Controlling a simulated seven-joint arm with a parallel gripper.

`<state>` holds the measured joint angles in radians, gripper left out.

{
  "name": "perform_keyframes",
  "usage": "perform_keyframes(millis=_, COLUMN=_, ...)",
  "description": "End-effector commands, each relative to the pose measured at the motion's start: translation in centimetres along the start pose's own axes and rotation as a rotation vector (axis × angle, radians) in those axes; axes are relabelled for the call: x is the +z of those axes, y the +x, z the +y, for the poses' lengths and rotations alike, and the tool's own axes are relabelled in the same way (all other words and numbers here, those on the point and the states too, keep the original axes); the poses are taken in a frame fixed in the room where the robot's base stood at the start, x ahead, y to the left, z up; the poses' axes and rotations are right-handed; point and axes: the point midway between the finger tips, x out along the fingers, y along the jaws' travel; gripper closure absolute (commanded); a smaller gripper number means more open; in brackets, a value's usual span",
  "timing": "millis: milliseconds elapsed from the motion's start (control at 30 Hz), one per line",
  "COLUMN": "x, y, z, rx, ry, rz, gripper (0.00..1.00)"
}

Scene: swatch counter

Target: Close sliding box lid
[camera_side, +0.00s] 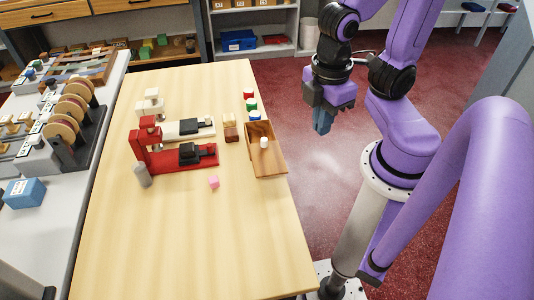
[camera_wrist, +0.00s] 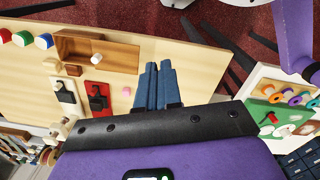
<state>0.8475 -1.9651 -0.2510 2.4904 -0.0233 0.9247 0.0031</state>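The wooden sliding box (camera_side: 278,166) sits at the right edge of the table in the side view, its interior partly exposed. A white knob (camera_side: 264,142) stands upright on it. In the wrist view the box (camera_wrist: 122,55) is at upper left, with the white knob (camera_wrist: 96,58) near its lower side. My gripper (camera_side: 322,122) hangs beyond the table's right edge, apart from the box. In the wrist view its blue fingers (camera_wrist: 158,80) lie together, with nothing visible between them.
Red, green and blue round pieces (camera_side: 252,104) stand just behind the box. A red clamp-like device (camera_side: 175,158), a white one (camera_side: 185,130) and a pink cube (camera_side: 214,182) are to its left. The table's near part (camera_side: 200,245) is clear.

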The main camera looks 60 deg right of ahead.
Motion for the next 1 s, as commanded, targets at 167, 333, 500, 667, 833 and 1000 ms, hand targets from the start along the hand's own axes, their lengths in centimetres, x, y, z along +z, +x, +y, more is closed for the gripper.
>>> perform_keyframes(millis=167, x=-2.0, y=2.4, z=0.9, rx=0.075, ry=-0.123, rz=-0.186, gripper=1.0)
perform_keyframes(millis=333, x=-4.1, y=4.9, z=1.7, rx=0.169, ry=-0.262, rz=-0.377, gripper=1.0)
perform_keyframes(millis=500, x=-6.1, y=7.2, z=2.1, rx=0.271, ry=-0.405, rz=-0.558, gripper=1.0)
perform_keyframes(millis=667, x=-8.0, y=9.3, z=2.2, rx=0.375, ry=-0.546, rz=-0.722, gripper=1.0)
perform_keyframes(millis=833, x=-9.8, y=11.6, z=2.1, rx=0.492, ry=-0.699, rz=-0.889, gripper=1.0)
perform_keyframes(millis=1000, x=-11.2, y=13.4, z=1.7, rx=0.595, ry=-0.831, rz=-1.02, gripper=1.0)
